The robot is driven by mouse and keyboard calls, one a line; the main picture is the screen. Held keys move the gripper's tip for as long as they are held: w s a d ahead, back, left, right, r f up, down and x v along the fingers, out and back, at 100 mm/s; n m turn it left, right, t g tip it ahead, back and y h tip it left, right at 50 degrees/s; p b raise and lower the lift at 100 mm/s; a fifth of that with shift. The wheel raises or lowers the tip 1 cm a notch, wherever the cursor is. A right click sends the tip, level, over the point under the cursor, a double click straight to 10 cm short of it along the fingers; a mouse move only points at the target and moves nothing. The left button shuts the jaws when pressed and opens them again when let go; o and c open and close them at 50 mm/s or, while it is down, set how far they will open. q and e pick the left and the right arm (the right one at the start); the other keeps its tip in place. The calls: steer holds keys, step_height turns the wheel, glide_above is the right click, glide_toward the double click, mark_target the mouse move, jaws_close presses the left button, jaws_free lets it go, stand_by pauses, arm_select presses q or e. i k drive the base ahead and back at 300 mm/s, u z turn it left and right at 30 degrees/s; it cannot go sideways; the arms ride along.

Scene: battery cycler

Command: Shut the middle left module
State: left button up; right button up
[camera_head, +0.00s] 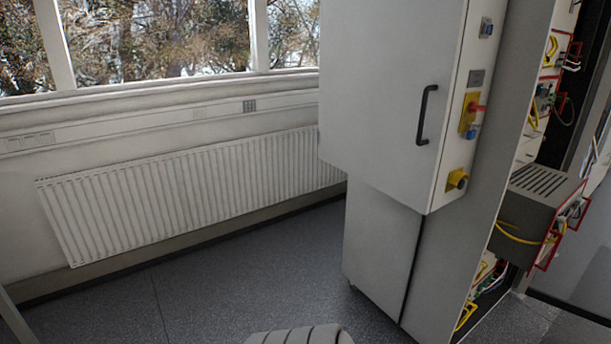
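A grey module (534,213) with a slotted top sticks out of the open side of the cycler cabinet (395,90) at the right of the head view. It stands at mid height, pulled out past the modules above and below it. Its front has a red-edged frame (546,252) with cables, seen at a steep angle. A yellow cable (515,238) runs along its near side. Whether it is the middle left one cannot be told from this angle. Neither gripper shows in the head view.
A radiator (190,190) lines the left wall under windows. The grey floor (230,285) between is clear.

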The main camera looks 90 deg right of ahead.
mark_target(536, 193)
steer(key=z, duration=4.4)
steer(key=i, duration=1.4)
steer(key=u, duration=0.25)
steer(key=i, duration=1.4)
steer(key=u, duration=0.3)
